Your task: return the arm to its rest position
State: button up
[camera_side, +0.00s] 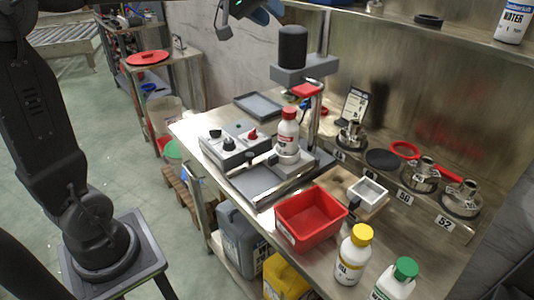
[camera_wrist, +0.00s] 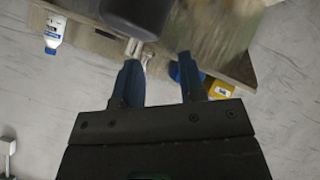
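My gripper (camera_wrist: 158,60) shows in the wrist view with its two blue fingers apart and nothing between them. In the side view my gripper (camera_side: 243,14) is at the top edge, partly cut off, high above the bench and up and left of the black cylinder (camera_side: 292,46) on the press-like stand. In the wrist view a dark rounded body (camera_wrist: 137,14) lies beyond the fingertips. The lower arm stands at the left of the side view; its middle links are out of frame.
The steel bench (camera_side: 408,236) holds a red-capped bottle (camera_side: 287,132) on the fixture, a red bin (camera_side: 310,217), a yellow-capped bottle (camera_side: 354,255) and a green-capped bottle (camera_side: 396,281). A shelf at upper right carries a WATER bottle (camera_side: 514,20). Open floor lies between arm and bench.

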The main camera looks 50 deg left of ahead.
jog(key=s+d+f+m+g, duration=0.3)
jog(key=s+d+f, duration=0.3)
jog(key=s+d, duration=0.5)
jog(key=s+f+m+g+y, duration=0.1)
jog(key=s+f, duration=0.4)
jog(key=s, duration=0.3)
jog(key=s+f+m+g+y, duration=0.1)
jog(key=s+f, duration=0.4)
jog(key=s, duration=0.3)
jog(key=shift+d+f, duration=0.2)
jog(key=shift+f, duration=0.2)
